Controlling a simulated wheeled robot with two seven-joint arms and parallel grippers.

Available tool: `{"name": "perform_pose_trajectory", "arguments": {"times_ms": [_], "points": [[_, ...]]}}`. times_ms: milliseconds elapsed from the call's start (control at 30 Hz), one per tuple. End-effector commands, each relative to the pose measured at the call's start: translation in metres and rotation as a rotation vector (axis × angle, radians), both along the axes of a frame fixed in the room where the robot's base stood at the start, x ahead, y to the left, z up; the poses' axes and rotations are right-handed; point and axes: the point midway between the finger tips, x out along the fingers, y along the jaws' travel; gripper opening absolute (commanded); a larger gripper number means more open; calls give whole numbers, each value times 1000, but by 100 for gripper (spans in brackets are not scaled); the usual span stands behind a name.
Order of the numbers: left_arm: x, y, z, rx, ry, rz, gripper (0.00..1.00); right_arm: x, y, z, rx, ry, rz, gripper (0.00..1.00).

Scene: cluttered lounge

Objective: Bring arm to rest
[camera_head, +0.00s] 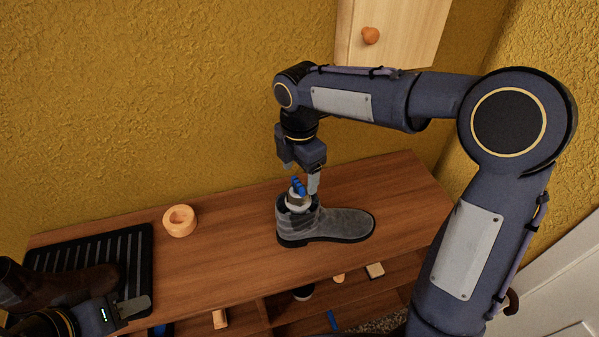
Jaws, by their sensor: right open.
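My right arm reaches in from the right, and its gripper (304,184) points down just above a grey ankle boot (335,224). The boot stands upright on the wooden shelf top (225,255), toe to the right. A pale round object with a blue top (298,188) sits in the boot's opening, close to the fingers. The right gripper is open; one pale finger shows clearly beside the blue part, the other is mostly hidden. My left gripper (133,309) is low at the left, beside a dark brown boot (60,286). Its jaw gap cannot be made out.
A black ribbed tray (143,243) lies at the left under the brown boot. A wall cabinet with a round knob (370,36) hangs above the right arm. Small items lie on the shelf below. The top between ring and grey boot is clear.

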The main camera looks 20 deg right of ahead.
Motion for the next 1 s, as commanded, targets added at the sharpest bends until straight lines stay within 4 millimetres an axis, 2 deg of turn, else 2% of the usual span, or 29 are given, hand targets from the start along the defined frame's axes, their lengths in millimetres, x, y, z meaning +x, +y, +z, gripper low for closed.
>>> {"name": "perform_pose_trajectory", "arguments": {"times_ms": [300, 433, 567, 700, 900, 1000], "points": [[0, 0, 0, 0, 0, 0, 36, -2, -2, 1, 3, -3, -16, 71], [0, 0, 0, 0, 0, 0, 36, -17, -17, 13, 36, -26, -159, 71], [0, 0, 0, 0, 0, 0, 36, -56, -46, 31, 122, -63, -495, 71], [0, 0, 0, 0, 0, 0, 36, -111, -70, 40, 262, -83, -949, 71], [0, 0, 0, 0, 0, 0, 36, -179, -82, 33, 495, -51, -1554, 71], [0, 0, 0, 0, 0, 0, 36, -201, -80, 25, 597, -15, -1776, 71]]}}
